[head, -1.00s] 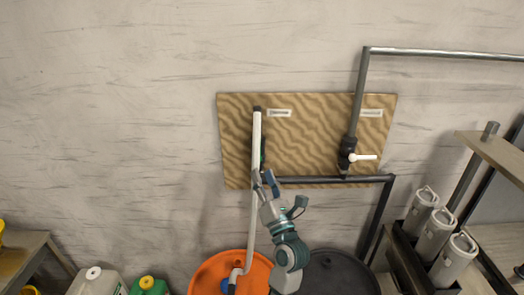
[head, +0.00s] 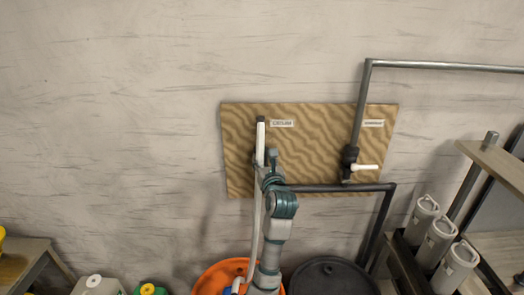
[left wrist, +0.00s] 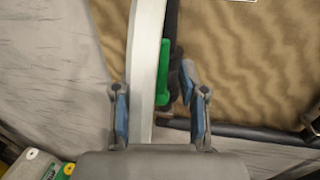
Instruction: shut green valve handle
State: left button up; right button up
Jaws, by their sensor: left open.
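The green valve handle (left wrist: 163,75) shows in the left wrist view, upright beside a pale vertical pipe (left wrist: 145,70), with a dark valve body behind it. In the head view my gripper hides the handle. My left gripper (head: 266,160) is open in front of the board, at the lower part of the white pipe (head: 260,135). In the left wrist view its blue-padded fingers (left wrist: 157,110) stand apart, one left of the pipe and one right of the handle. I cannot tell whether they touch either. My right gripper is not in view.
A second valve with a white handle (head: 365,167) sits on the right of the wavy brown board (head: 315,150). Dark pipework (head: 335,187) runs below. An orange drum (head: 215,277) and a black drum (head: 330,275) stand beneath. Grey canisters (head: 437,240) are at the right.

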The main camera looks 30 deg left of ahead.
aim_at(262, 154)
pick_arm(q)
jog(key=x, duration=0.4)
jog(key=shift+a, duration=0.2)
jog(key=shift+w, duration=0.2)
jog(key=shift+d, duration=0.3)
jog(key=shift+d+r, duration=0.1)
jog(key=shift+d, duration=0.05)
jog(key=shift+c, duration=0.4)
jog(key=c, duration=0.4)
grip_shut()
jog(key=shift+a, duration=0.35)
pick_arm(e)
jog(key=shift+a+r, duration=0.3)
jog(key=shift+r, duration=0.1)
